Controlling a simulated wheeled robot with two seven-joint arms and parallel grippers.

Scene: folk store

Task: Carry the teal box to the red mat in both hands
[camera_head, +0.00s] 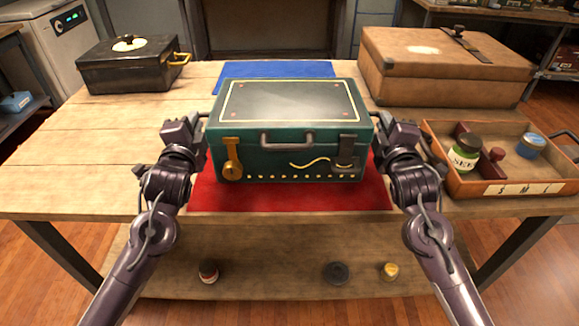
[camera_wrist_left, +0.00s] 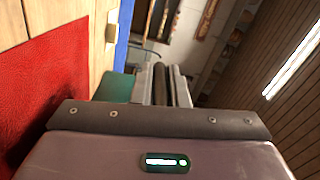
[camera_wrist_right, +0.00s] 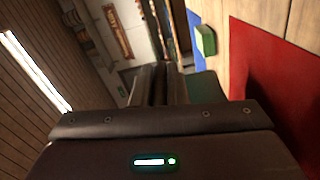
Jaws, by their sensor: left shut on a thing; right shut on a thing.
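The teal box (camera_head: 285,140) has a dark lid, a front handle and a brass latch. In the head view it is over the red mat (camera_head: 290,197), whose front and side parts show around it. I cannot tell if its base touches the mat. My left gripper (camera_head: 207,122) is shut on the box's left end, and my right gripper (camera_head: 372,124) is shut on its right end. A strip of teal box shows beside the fingers in the left wrist view (camera_wrist_left: 115,88) and the right wrist view (camera_wrist_right: 203,88). The fingertips are mostly hidden.
A blue mat (camera_head: 275,69) lies behind the box. A black case (camera_head: 130,68) is at back left, and a brown case (camera_head: 440,70) at back right. An orange tray (camera_head: 470,186) with jars is right of my right arm. The table's left side is clear.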

